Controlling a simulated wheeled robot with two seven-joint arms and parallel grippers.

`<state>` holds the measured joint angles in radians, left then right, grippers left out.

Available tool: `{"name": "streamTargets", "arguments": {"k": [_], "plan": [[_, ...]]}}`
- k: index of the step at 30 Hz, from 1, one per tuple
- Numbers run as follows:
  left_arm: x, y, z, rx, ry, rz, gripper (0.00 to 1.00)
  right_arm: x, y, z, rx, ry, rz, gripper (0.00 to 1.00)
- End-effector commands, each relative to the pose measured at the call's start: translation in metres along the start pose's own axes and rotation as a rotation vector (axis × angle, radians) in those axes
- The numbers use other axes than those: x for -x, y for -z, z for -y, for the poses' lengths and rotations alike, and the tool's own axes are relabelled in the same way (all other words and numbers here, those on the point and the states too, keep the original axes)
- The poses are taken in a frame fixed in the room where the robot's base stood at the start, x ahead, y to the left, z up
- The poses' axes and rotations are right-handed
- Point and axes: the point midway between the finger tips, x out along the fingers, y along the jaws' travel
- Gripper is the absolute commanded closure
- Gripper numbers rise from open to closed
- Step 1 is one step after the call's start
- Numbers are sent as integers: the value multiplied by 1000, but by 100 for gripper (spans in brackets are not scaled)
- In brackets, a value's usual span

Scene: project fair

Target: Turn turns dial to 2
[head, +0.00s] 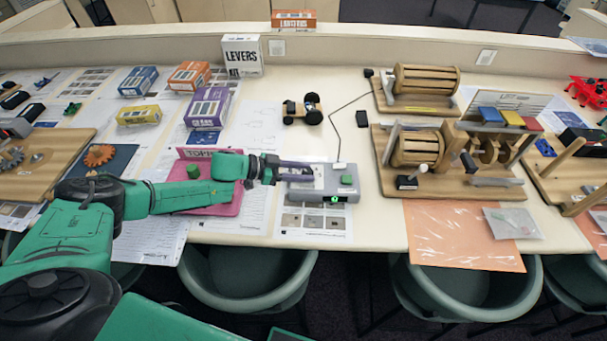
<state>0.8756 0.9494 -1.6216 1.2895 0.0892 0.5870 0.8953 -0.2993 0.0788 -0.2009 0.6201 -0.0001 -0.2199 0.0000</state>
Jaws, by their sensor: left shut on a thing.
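A grey control box (320,188) sits near the front edge of the table, with a green button (347,180) on top and a small lit green readout (334,199) on its front. The readout's figure is too small to read. My left gripper (300,172) reaches in from the left over the box's left part, its fingers shut at the top, where the turns dial seems to be. The dial itself is hidden by the fingers, so its setting cannot be told. My right gripper is not in view.
A cable runs from the grey box to a wooden winding stand (445,110) on the right. A small wheeled cart (303,109) stands behind the box. Chairs line the front edge.

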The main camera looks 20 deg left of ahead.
Motion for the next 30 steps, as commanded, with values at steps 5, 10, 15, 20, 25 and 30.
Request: {"name": "streamTargets", "arguments": {"k": [5,10,15,20,25,30], "plan": [[-1,-2,4,-43,-88,0,100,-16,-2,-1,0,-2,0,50],[-1,-1,4,-63,-144,-2,100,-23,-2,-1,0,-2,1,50],[0,0,4,-72,-168,-2,100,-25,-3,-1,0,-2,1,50],[0,1,4,-73,-171,-2,100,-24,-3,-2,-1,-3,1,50],[0,1,4,-73,-171,-3,100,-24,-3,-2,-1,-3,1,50],[0,1,4,-73,-171,-3,29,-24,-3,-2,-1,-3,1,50]]}}
